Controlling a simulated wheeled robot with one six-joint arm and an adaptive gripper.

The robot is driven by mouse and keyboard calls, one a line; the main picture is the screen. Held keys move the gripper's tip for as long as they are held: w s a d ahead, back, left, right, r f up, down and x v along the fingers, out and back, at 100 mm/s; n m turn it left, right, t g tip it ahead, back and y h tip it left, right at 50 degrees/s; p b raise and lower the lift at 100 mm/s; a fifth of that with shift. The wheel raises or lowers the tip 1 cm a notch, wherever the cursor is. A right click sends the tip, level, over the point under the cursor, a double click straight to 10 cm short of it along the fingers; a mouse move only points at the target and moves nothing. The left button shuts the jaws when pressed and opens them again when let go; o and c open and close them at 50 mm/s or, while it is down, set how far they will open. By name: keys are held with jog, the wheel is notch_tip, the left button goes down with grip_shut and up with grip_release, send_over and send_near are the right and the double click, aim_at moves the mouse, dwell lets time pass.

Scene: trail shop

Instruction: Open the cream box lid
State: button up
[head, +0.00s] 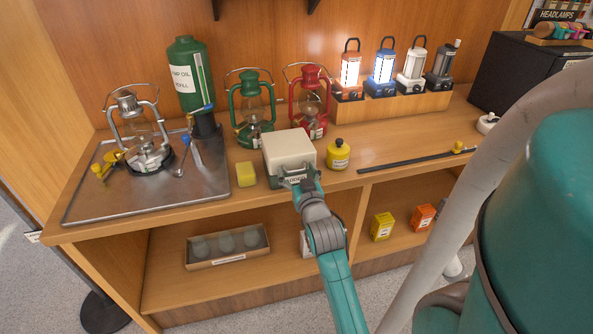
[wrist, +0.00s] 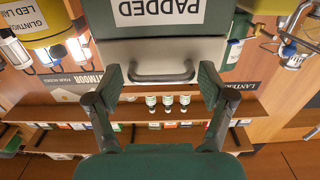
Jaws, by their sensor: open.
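The cream box (head: 288,146) stands on the wooden counter near its front edge, and its lid looks shut. In the wrist view the box front (wrist: 150,52) fills the top middle, with a label reading PADDED and a grey bar handle (wrist: 162,78). My gripper (head: 297,180) is at the front of the box. In the wrist view my gripper (wrist: 162,84) is open, with one finger on either side of the handle. I cannot tell whether the fingers touch it. In the head view the gripper hides part of the box front.
A yellow sponge (head: 246,174) lies left of the box and a yellow canister (head: 338,155) stands close on its right. Green (head: 252,108) and red (head: 311,103) lanterns stand behind. A metal tray (head: 90,205) is at left, a long dark rod (head: 415,160) at right.

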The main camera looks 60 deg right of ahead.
jog(key=shift+w+d, duration=0.15)
jog(key=shift+d, duration=0.05)
jog(key=c, duration=1.4)
jog(key=shift+r, duration=0.1)
jog(key=shift+r, duration=0.1)
